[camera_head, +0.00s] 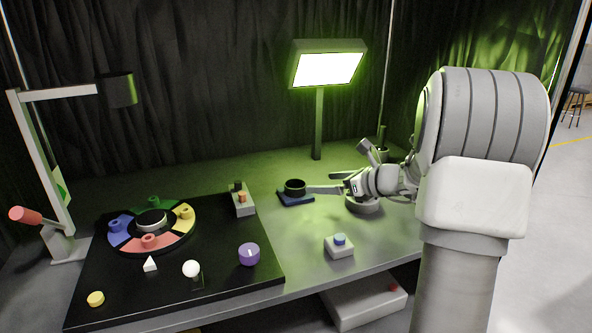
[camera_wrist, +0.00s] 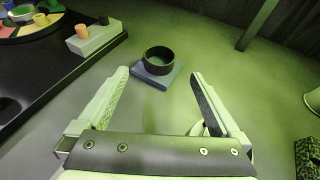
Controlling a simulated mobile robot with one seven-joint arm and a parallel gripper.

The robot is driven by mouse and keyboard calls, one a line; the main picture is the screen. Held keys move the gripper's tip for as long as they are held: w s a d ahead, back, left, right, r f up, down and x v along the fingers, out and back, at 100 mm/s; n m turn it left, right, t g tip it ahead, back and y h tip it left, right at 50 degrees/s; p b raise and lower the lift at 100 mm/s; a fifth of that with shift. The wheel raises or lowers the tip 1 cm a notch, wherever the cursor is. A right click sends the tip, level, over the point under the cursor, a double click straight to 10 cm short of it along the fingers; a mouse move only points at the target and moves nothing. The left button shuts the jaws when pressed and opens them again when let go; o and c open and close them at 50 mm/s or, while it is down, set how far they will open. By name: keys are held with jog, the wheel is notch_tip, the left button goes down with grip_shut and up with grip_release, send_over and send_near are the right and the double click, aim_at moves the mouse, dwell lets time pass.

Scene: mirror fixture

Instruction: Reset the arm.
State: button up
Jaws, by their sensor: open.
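My gripper (camera_head: 331,183) is open over the right half of the table, pointing left in the head view. In the wrist view its two fingers are spread wide, with nothing between them (camera_wrist: 160,76). A black round cup or ring (camera_head: 294,187) sits on a dark blue square base (camera_head: 296,199) just beyond the fingertips. In the wrist view the cup (camera_wrist: 158,59) and base (camera_wrist: 150,77) lie ahead of the gap between the fingers.
A black mat with a coloured wheel (camera_head: 115,241), purple knob (camera_head: 249,254) and white ball (camera_head: 191,268) covers the left. A grey block with orange peg (camera_head: 243,207), blue-button box (camera_head: 339,249), lamp post (camera_head: 318,125) and left-hand stand (camera_head: 42,165) surround bare tabletop.

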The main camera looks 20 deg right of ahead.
jog(key=s+a+r+n+g, duration=0.3)
jog(key=s+a+n+g, duration=0.3)
jog(key=s+a+n, duration=0.9)
jog(key=s+a+n+h, duration=0.3)
jog(key=s+n+h, duration=0.3)
jog(key=s+n, duration=1.05)
notch_tip(320, 180, up, 15)
jog(key=p, duration=1.5)
jog(key=shift+m, duration=0.45)
jog(key=shift+a, duration=0.1)
